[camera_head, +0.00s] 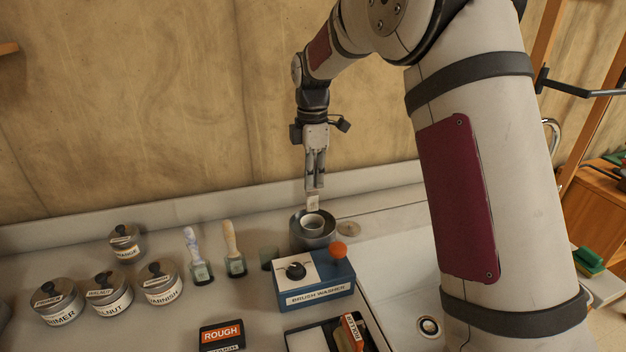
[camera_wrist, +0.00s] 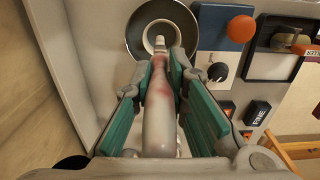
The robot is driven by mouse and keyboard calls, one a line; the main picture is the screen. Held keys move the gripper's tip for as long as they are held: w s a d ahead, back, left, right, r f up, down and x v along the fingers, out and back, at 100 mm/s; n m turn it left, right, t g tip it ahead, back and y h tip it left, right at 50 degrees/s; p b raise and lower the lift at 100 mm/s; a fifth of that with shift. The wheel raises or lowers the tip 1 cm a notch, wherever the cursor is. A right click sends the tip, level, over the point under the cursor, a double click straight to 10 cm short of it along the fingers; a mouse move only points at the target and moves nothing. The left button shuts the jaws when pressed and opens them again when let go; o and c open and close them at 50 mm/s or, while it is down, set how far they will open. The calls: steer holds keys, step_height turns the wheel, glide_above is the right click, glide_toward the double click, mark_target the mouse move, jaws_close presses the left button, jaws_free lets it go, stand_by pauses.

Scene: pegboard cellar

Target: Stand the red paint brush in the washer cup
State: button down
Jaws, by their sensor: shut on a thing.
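My gripper (camera_head: 315,183) is shut on a paint brush (camera_wrist: 160,118) with a pale handle smudged red. The brush points down, and its pale lower end (camera_head: 313,202) shows below the fingers in the head view. The washer cup (camera_head: 300,236) is a dark round vessel with a pale inner ring, directly below the gripper. In the wrist view the cup (camera_wrist: 135,38) lies beyond the brush tip, which overlaps the ring. I cannot tell whether the tip is inside the cup or just above it.
A blue brush washer box (camera_head: 318,297) with a knob and an orange ball stands in front of the cup. Two other brushes (camera_head: 234,250) (camera_head: 197,258) and several labelled tins (camera_head: 112,296) are to the left. A sink basin (camera_head: 400,290) is on the right, the wall behind.

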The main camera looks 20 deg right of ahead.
mark_target(312, 211)
steer(key=shift+s+f+b, duration=0.1)
steer(key=shift+f+b, duration=0.65)
steer(key=shift+f, duration=3.75)
steer(key=c, duration=1.5)
jaws_free()
step_height(312, 211, up, 11)
steer(key=shift+f, duration=0.2)
steer(key=shift+r, duration=0.75)
